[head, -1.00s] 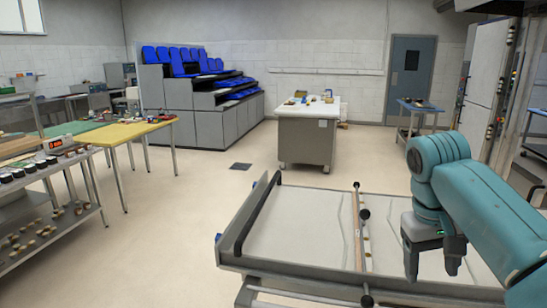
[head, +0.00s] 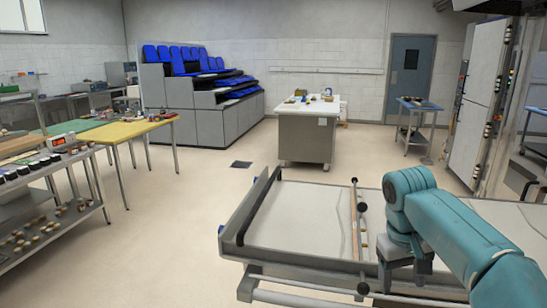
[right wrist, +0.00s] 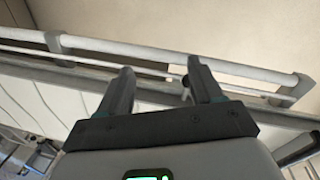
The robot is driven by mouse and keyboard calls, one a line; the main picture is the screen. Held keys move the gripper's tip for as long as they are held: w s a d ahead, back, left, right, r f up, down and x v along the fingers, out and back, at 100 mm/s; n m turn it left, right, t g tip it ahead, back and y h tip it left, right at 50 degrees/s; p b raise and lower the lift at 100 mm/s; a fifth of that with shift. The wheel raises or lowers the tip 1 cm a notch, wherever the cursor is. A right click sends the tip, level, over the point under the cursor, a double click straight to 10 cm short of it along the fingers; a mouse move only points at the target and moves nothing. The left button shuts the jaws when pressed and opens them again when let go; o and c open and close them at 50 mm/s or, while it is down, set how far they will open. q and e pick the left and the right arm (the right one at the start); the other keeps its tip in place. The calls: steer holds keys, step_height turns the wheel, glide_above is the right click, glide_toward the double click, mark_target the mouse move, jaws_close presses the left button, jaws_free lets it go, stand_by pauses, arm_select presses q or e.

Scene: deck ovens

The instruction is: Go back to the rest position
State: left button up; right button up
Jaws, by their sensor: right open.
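My right arm comes in from the right in the head view, teal and bent downward. My right gripper (head: 405,275) hangs low over the near part of the white-topped loader table (head: 300,210). In the right wrist view, my right gripper (right wrist: 160,82) has its two dark fingers apart with nothing between them. The grey rail (right wrist: 200,60) of the table passes beyond the fingertips. My left gripper is in neither view.
A rod with dark knobs (head: 356,225) stands across the table close to the gripper. A grey cabinet with a white top (head: 306,137) stands beyond. A shelf cart (head: 40,205) and a yellow-topped table (head: 135,130) are at left. The floor between (head: 200,220) is clear.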

steer(key=s+a+f+y, duration=0.1)
steer(key=s+a+f, duration=0.15)
steer(key=f, duration=0.75)
steer(key=s+a+f+n+y, duration=0.15)
steer(key=a+f, duration=0.25)
steer(key=f, duration=0.6)
steer(key=s+a+f+m+y, duration=0.15)
steer(key=a+f, duration=0.25)
steer(key=f, duration=0.7)
steer(key=s+a+f+m+y, duration=0.1)
steer(key=s+f, duration=0.4)
steer(key=s, duration=0.5)
steer(key=s+a+f+m, duration=0.1)
steer(key=s+a+f, duration=0.1)
steer(key=s+f, duration=0.3)
steer(key=s, duration=0.4)
steer(key=shift+s+a+f+m+y, duration=0.15)
steer(key=shift+s+m+y, duration=0.2)
steer(key=shift+m+y, duration=0.05)
